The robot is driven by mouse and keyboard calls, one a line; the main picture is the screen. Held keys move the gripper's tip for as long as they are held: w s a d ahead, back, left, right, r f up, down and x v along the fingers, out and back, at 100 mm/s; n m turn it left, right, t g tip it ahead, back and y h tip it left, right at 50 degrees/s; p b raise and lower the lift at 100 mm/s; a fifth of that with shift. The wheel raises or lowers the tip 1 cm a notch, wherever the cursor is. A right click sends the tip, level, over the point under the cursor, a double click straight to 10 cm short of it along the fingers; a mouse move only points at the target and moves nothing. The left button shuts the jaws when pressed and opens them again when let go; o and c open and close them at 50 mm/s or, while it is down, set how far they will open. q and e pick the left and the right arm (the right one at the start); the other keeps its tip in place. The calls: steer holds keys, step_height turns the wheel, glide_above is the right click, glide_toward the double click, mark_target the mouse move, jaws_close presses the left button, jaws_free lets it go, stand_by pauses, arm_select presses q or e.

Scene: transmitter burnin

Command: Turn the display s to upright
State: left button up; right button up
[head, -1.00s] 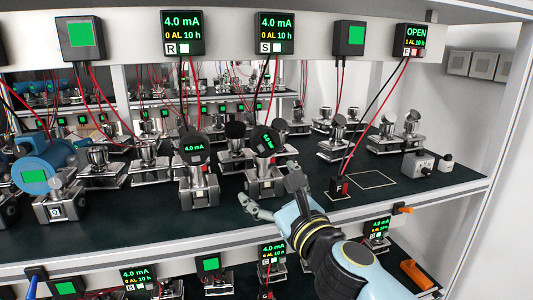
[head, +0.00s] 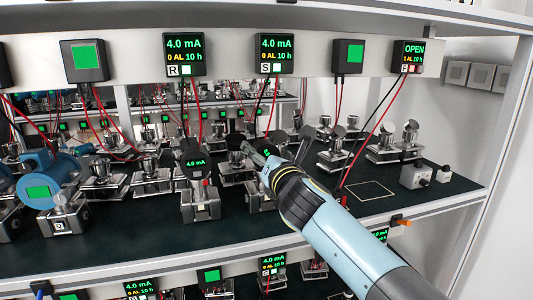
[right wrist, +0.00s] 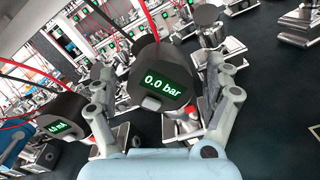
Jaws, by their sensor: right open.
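The display s (head: 266,149) is the dark round head of the transmitter below the S monitor (head: 275,54). It is mostly hidden behind my right gripper (head: 258,155) in the head view. My right gripper (right wrist: 163,100) is open, with one finger on each side of the display. I cannot tell whether the fingers touch it. The transmitter's metal base (head: 258,195) stands on the shelf. My left gripper is not in view.
A neighbouring transmitter with a 4.0 mA display (head: 195,163) stands close on the left, and a blue transmitter (head: 40,185) farther left. Red and black leads hang behind. The dark shelf (head: 440,195) has free room on the right, around a marked outline (head: 370,191).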

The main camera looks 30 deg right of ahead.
steer(key=shift+w+d, duration=0.1)
steer(key=shift+w, duration=0.15)
steer(key=c, duration=1.1)
steer(key=shift+c, duration=0.2)
